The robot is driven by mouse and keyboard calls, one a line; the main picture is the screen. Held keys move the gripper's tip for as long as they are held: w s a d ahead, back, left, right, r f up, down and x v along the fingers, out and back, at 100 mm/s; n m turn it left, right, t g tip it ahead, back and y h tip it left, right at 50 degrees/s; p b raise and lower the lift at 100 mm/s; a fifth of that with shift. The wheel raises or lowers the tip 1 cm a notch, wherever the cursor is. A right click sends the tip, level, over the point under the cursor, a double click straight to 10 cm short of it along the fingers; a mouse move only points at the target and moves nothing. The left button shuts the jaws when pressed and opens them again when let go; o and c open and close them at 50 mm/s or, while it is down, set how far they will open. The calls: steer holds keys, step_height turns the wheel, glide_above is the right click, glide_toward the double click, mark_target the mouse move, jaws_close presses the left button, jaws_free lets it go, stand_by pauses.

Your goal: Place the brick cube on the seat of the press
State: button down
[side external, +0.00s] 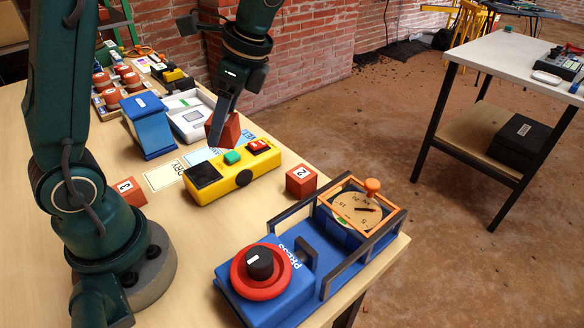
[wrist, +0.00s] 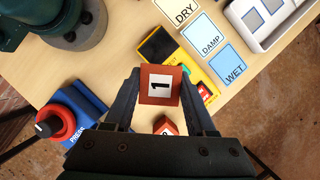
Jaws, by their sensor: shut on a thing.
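A red brick cube marked 1 (wrist: 161,84) is between the two fingers of my gripper (wrist: 160,88), which is shut on it. In the side external view my gripper (side external: 220,122) holds this cube (side external: 228,131) above the far side of the yellow box. The blue press (side external: 262,285), with a red ring and black knob, stands at the table's front corner, well away from the held cube. An orange-framed round dial (side external: 357,212) sits between the press's rails, at its right end. In the wrist view the press (wrist: 82,98) shows at the left.
A yellow box (side external: 232,174) with green and red buttons lies below the held cube. Cube 2 (side external: 300,181) stands between that box and the press; cube 3 (side external: 130,191) is beside my arm. Label cards (side external: 164,174), a blue stand (side external: 148,126) and a white tray (side external: 190,116) lie farther back.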

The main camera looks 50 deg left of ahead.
mark_target(237, 140)
steer(key=w+d+n, duration=0.1)
steer(key=n, duration=0.1)
steer(key=w+d+r+n+g+h, duration=0.1)
steer(key=n, duration=0.1)
steer(key=shift+w+d+n+h, duration=0.3)
steer(key=shift+w+n, duration=0.1)
steer(key=s+a+m, duration=0.1)
steer(key=s+a+m+t+y, duration=0.1)
steer(key=m, duration=0.1)
steer(key=s+a+f+m, duration=0.1)
steer(key=m, duration=0.1)
steer(key=shift+s+y, duration=0.3)
steer(key=shift+y, duration=0.1)
steer(key=s+a+f+m+t+y, duration=0.1)
steer(key=s+a+m+t, duration=0.1)
steer(key=s+m, duration=0.5)
steer(key=s+a, duration=0.1)
steer(key=s, duration=0.2)
steer(key=shift+s+a+f+t, duration=0.15)
steer(key=shift+f+t, duration=0.15)
steer(key=shift+f, duration=0.05)
